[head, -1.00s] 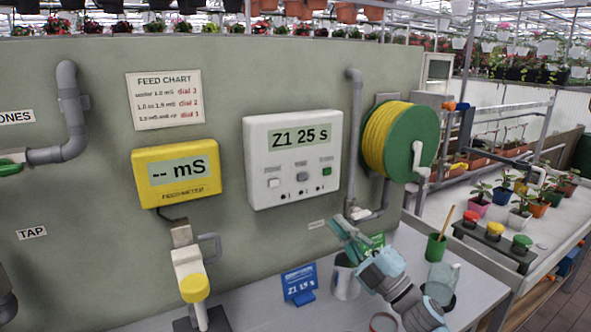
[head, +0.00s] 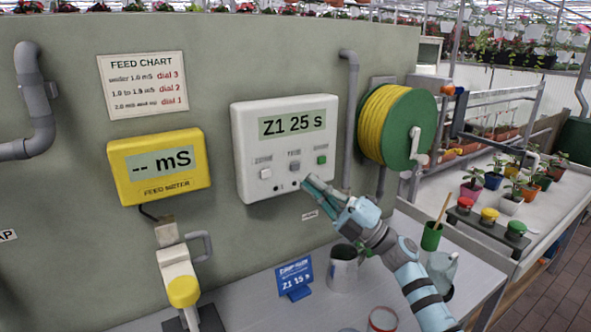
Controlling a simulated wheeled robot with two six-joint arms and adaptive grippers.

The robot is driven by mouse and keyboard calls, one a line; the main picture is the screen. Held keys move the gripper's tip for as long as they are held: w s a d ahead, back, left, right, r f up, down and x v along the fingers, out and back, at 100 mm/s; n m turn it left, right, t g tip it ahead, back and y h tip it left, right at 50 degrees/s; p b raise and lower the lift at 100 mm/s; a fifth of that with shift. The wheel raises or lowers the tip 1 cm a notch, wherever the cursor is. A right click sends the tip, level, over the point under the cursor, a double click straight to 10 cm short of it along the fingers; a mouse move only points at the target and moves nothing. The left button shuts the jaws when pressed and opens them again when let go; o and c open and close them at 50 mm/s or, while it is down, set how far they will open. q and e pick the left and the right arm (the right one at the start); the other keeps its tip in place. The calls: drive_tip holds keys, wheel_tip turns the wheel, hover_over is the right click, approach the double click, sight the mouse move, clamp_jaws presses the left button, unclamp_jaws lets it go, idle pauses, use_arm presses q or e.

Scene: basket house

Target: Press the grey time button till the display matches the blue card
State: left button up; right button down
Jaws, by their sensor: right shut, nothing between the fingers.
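The white control box (head: 255,186) hangs on the wall, and its display (head: 292,125) reads "Z1 25 s". Below the display are a white button (head: 266,173) at left, the grey time button (head: 295,167) in the middle and a green button (head: 321,160) at right. The blue card (head: 295,279) stands on the table and reads "Z1 15 s". My right gripper (head: 309,182) is shut and empty, with its fingertips just below the grey button near the box's lower edge. I cannot tell whether it touches the box. My left gripper is not in view.
A yellow feed meter (head: 158,190) hangs to the left, with a probe (head: 180,270) below it. A grey can (head: 342,270) stands under my right arm. A green hose reel (head: 411,128) and grey pipe (head: 347,110) lie right of the box. The wall in front is flat.

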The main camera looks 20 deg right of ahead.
sight(295, 167)
drive_tip(key=w, duration=0.1)
drive_tip(key=w+b, duration=0.2)
drive_tip(key=w, duration=0.1)
drive_tip(key=shift+a, duration=0.3)
drive_tip(key=shift+s, duration=0.15)
idle(1.0)
drive_tip(key=shift+w, duration=0.5)
drive_tip(key=shift+w+a+b, duration=0.1)
drive_tip(key=shift+w+b, duration=0.25)
drive_tip(key=shift+b, duration=0.25)
idle(0.5)
drive_tip(key=shift+s+p, duration=0.65)
drive_tip(key=shift+s, duration=0.15)
